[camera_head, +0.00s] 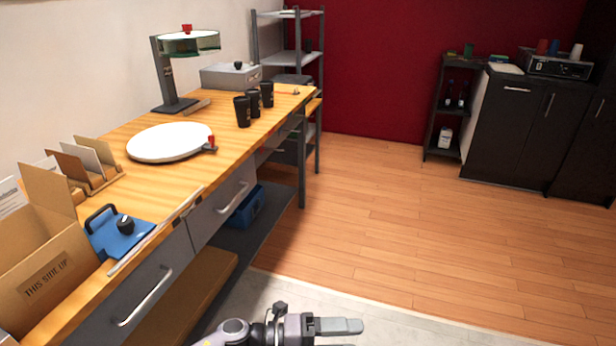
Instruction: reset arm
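One gripper shows at the bottom edge of the head view, with its arm coming in from the left, so I take it as my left gripper (337,335). Its fingers point right over the pale floor, clear of the workbench. One finger shows whole and only a sliver of the other at the picture's edge, with a gap between them. Nothing shows in that gap. My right gripper is not in view.
A wooden workbench (118,207) runs along the left wall. The wooden floor (400,220) at right is clear.

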